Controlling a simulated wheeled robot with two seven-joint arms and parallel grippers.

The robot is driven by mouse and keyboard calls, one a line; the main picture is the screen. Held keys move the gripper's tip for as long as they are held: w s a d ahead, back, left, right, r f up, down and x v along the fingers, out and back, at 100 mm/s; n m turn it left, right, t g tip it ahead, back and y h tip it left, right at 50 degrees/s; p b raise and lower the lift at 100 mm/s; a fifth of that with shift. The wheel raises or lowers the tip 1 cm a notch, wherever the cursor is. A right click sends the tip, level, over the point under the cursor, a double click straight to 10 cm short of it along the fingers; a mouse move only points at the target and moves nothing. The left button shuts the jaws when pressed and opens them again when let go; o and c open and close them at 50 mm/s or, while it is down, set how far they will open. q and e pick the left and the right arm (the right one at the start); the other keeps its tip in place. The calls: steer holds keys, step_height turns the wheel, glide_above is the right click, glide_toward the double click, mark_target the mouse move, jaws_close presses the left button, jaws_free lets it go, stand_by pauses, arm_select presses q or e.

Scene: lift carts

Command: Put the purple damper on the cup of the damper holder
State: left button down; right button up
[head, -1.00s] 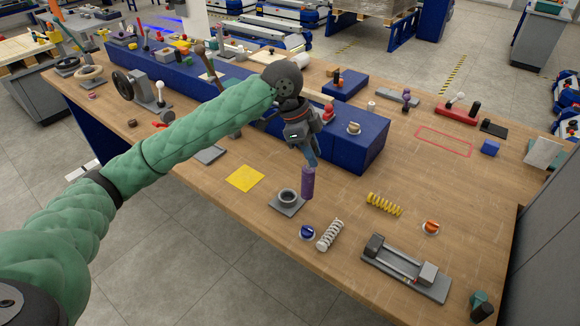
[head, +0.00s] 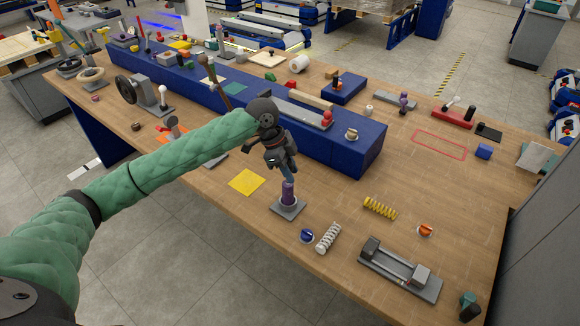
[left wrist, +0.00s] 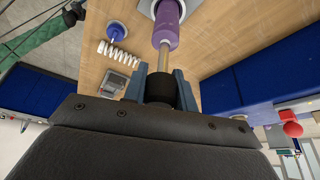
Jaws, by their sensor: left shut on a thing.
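The purple damper (head: 288,191) stands upright over the cup of the grey damper holder (head: 288,211) in the head view. Its lower end is at the cup; how deep it sits I cannot tell. My left gripper (head: 286,174) is above it, shut on the damper's upper end. In the left wrist view the gripper fingers (left wrist: 160,88) close around the dark top of the damper's rod, and the purple body (left wrist: 166,24) reaches away to the holder (left wrist: 168,8), partly cut off by the frame's top edge. My right gripper is not in view.
A blue knob (head: 307,236) and a white spring (head: 328,238) lie close to the right of the holder. A yellow square (head: 246,182) lies to its left. The long blue raised block (head: 345,155) is behind. A grey fixture (head: 400,268) lies at the front right.

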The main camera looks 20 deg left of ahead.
arm_select(q)
steer(key=shift+f, duration=0.15)
steer(key=c, duration=1.1)
jaws_free()
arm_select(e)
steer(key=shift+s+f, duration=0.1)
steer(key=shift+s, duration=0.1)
arm_select(q)
steer(key=shift+a+r+b, duration=0.2)
steer(key=shift+r+b, duration=0.1)
steer(key=shift+r, duration=0.15)
steer(key=b+v, duration=0.1)
steer(key=v, duration=0.1)
steer(key=shift+a+r, duration=0.15)
steer(key=shift+r, duration=0.15)
steer(key=shift+b+v, duration=1.35)
steer(key=shift+v, duration=2.9)
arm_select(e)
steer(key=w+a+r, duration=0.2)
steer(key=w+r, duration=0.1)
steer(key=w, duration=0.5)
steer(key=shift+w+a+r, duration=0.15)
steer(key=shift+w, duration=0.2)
